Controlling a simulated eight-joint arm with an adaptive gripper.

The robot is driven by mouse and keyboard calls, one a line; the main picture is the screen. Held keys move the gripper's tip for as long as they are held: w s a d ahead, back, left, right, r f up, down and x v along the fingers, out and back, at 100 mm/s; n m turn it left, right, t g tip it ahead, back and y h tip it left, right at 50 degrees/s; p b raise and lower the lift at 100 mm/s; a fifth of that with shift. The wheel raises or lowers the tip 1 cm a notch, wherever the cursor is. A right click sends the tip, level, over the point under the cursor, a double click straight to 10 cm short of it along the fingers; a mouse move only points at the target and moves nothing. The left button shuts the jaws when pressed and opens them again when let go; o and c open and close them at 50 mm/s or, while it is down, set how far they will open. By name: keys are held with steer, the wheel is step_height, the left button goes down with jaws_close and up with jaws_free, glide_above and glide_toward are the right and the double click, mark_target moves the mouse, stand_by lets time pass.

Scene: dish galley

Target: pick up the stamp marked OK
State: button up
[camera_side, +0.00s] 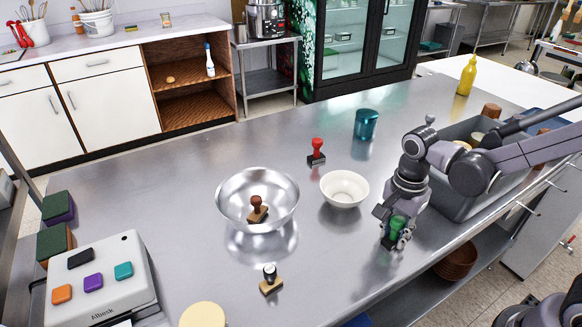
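Several stamps are in the side view, and I cannot read a mark on any of them. A green-handled stamp (396,228) is at my gripper (397,232), between or right behind the fingers, low over the steel table. I cannot tell whether the fingers press on it. A red-handled stamp (317,150) with a dark base stands upright behind the white bowl. A brown wooden stamp (257,209) is inside the steel bowl (232,222). A stamp with a black-and-white handle and pale wooden base (270,279) stands at the front.
The white bowl (344,196) is left of my gripper. A teal cup (366,124) and a yellow bottle (467,75) stand farther back. A grey sink or bin (460,206) is close on the right. The table (330,265) is clear at the front middle.

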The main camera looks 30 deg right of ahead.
jaws_close()
steer(key=shift+r, duration=0.15)
